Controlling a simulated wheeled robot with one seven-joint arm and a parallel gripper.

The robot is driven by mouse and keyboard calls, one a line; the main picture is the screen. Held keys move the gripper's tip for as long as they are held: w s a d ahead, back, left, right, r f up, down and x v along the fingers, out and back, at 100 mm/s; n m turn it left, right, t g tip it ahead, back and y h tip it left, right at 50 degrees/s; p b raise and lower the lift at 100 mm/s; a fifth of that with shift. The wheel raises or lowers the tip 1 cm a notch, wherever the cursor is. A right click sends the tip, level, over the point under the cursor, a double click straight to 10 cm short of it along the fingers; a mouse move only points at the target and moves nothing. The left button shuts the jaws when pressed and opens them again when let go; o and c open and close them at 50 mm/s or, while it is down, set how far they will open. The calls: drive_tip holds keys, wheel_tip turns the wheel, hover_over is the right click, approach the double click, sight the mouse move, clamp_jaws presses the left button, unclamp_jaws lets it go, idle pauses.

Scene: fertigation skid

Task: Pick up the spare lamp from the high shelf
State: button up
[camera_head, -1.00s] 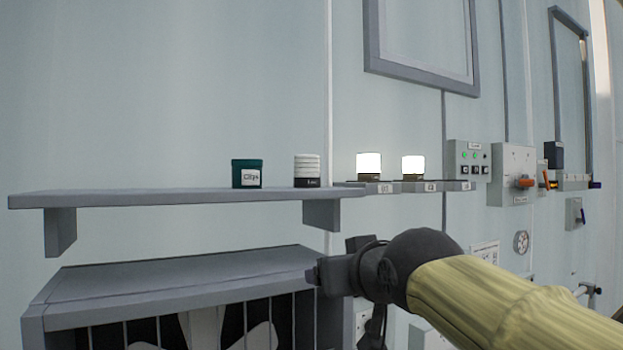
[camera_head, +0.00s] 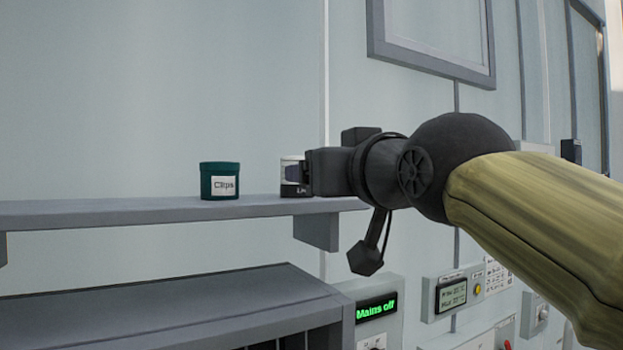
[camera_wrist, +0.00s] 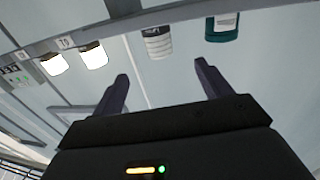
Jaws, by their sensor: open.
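The spare lamp (camera_head: 288,190), white and ribbed with a black base, stands upright on the high shelf (camera_head: 120,212). In the head view my gripper (camera_head: 304,173) is at its height and hides much of its right side. In the wrist view, which is turned over, the lamp (camera_wrist: 157,43) shows beyond the gap between my two open fingers (camera_wrist: 162,71). No part of it is between the fingers, and they look apart from it.
A green Clips tub (camera_head: 220,181) stands left of the lamp, with a gap between; it also shows in the wrist view (camera_wrist: 221,28). Two lit lamps (camera_wrist: 54,64) (camera_wrist: 92,55) sit farther along the wall. A grey cabinet top (camera_head: 180,310) lies below the shelf. The shelf's left part is clear.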

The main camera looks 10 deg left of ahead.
sight(287, 190)
drive_tip(key=w+p, duration=0.1)
drive_tip(key=p, duration=0.2)
drive_tip(key=r+p, duration=0.1)
drive_tip(key=p, duration=0.2)
drive_tip(key=shift+w+a, duration=0.35)
drive_tip(key=shift+a, duration=0.05)
drive_tip(key=p, duration=0.4)
drive_tip(key=shift+w+a+f, duration=0.1)
drive_tip(key=shift+w+a, duration=0.1)
drive_tip(key=shift+w, duration=0.1)
drive_tip(key=p+x, duration=0.2)
drive_tip(key=p, duration=0.3)
drive_tip(key=shift+w+p, duration=0.1)
drive_tip(key=shift+p, duration=0.4)
drive_tip(key=p+x, duration=0.4)
drive_tip(key=x, duration=0.3)
drive_tip(key=shift+f, duration=0.15)
drive_tip(key=shift+w+a+f, duration=0.1)
drive_tip(key=shift+w+a, duration=0.05)
drive_tip(key=shift+w, duration=0.1)
